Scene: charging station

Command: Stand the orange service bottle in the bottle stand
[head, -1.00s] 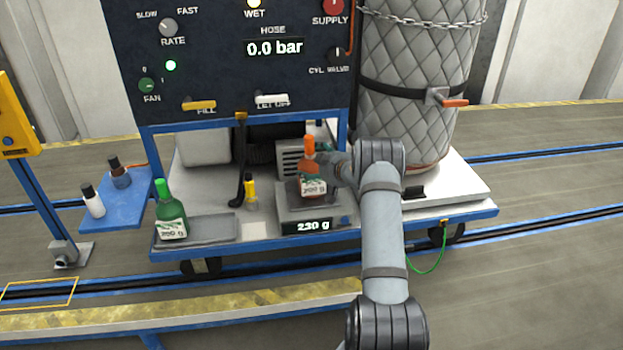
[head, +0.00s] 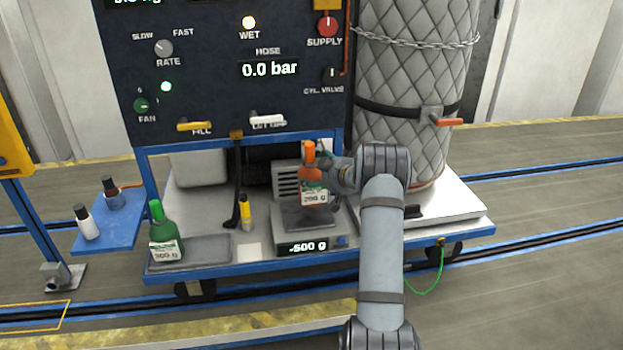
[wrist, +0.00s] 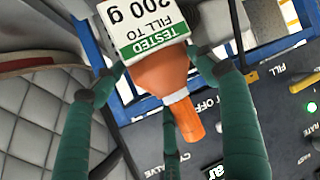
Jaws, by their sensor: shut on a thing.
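The orange service bottle (head: 311,177) is upright in the head view, held a little above the scale (head: 307,227). Its white and green label (wrist: 148,28) and orange neck (wrist: 182,115) fill the middle of the wrist view. My gripper (head: 328,176) is shut on the bottle from the right, with green fingers on both sides of it in the wrist view (wrist: 160,72). The scale display reads -500 g. A shallow grey tray (head: 210,250) lies left of the scale. I cannot tell for sure which thing is the bottle stand.
A green bottle (head: 163,238) stands at the tray's left end. A small yellow bottle (head: 246,213) and a black hose (head: 235,195) stand between tray and scale. A blue shelf (head: 118,232) at left holds two small bottles. A dark control panel (head: 215,80) rises behind; a quilted tank (head: 405,100) stands right.

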